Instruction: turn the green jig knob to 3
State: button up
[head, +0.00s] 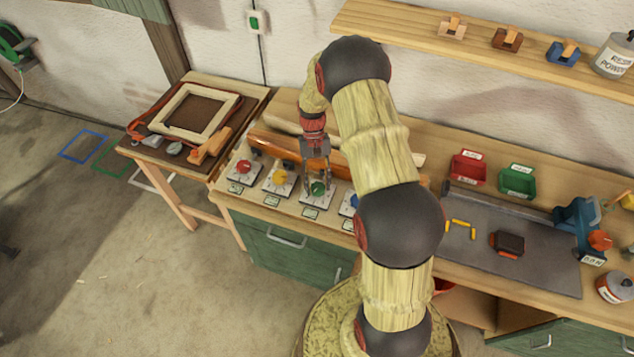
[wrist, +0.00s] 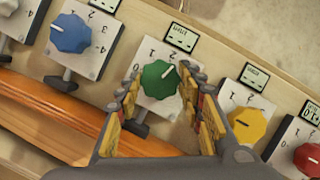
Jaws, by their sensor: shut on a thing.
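The green jig knob (wrist: 159,80) sits on a white dial plate in the wrist view and also shows in the head view (head: 318,188). My gripper (wrist: 163,98) is shut on it, with one finger at each side; it comes down from above in the head view (head: 317,184). The knob's pale mark points up and to the right, to the right of the 2. The 0, 1 and 2 are readable at the left and top of the dial. The area where the 3 would be is covered by the right finger.
A blue knob (wrist: 71,33) stands on one side, and a yellow knob (wrist: 248,126) and a red knob (wrist: 308,158) on the other. An orange wooden lath (wrist: 50,115) runs close behind the dials. The bench's grey mat (head: 540,262) lies farther right.

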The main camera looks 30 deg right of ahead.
jog(key=m+y, duration=0.1)
jog(key=m, duration=0.1)
jog(key=m+t+p, duration=0.1)
jog(key=m, duration=0.2)
jog(key=shift+s+d+m+y, duration=0.1)
jog(key=shift+d+m+y, duration=0.05)
jog(key=shift+m+y, duration=0.2)
dwell(0.4)
jog(key=o, duration=1.1)
jog(key=shift+o, duration=0.2)
jog(key=v, duration=1.2)
jog(key=shift+s, duration=0.2)
